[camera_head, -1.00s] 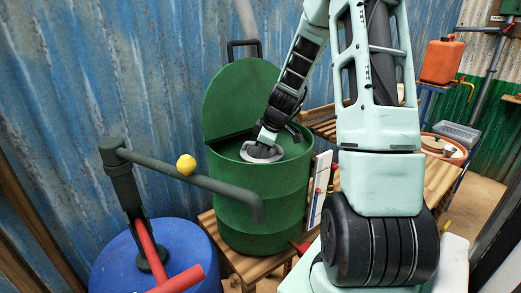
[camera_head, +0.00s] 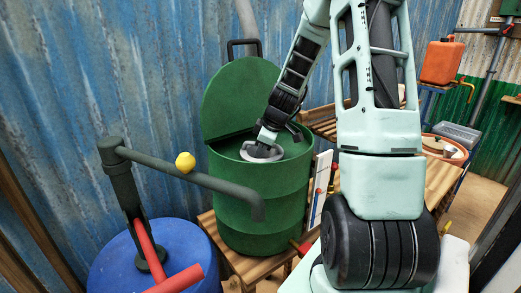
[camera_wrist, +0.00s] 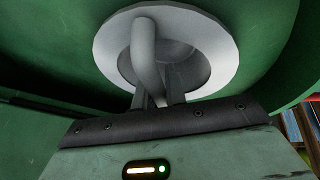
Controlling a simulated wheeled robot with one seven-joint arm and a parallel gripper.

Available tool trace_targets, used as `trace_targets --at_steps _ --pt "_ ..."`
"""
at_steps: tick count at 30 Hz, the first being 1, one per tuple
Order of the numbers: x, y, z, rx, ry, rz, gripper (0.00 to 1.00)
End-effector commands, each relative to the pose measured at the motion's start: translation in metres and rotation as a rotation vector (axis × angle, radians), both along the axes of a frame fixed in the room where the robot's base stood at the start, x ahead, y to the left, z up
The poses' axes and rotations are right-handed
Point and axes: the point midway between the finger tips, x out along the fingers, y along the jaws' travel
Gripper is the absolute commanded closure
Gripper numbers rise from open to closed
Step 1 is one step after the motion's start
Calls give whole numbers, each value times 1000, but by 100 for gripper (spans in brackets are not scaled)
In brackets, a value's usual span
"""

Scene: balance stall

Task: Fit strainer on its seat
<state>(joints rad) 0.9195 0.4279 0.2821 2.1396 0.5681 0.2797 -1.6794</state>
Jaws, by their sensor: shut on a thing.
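The strainer (camera_wrist: 215,35) is a pale grey ring with a round hollow and an arched handle (camera_wrist: 145,48). My gripper (camera_wrist: 158,100) is shut on the strainer's handle. In the head view, my gripper (camera_head: 262,150) reaches down into the open mouth of the green drum (camera_head: 265,200), and part of the strainer (camera_head: 248,155) shows below it. The strainer is inside the drum's rim. The seat is hidden, and I cannot tell whether the strainer touches it.
The drum's lid (camera_head: 238,95) stands open at the back. A white board (camera_head: 320,190) stands right of the drum.

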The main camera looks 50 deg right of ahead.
Motion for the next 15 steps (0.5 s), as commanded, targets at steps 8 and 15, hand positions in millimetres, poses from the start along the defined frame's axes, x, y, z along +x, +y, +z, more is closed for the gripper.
trace_targets --at_steps 8,15 --pt "0 0 -2 0 0 0 100" --pt "0 0 -4 0 0 -1 100"
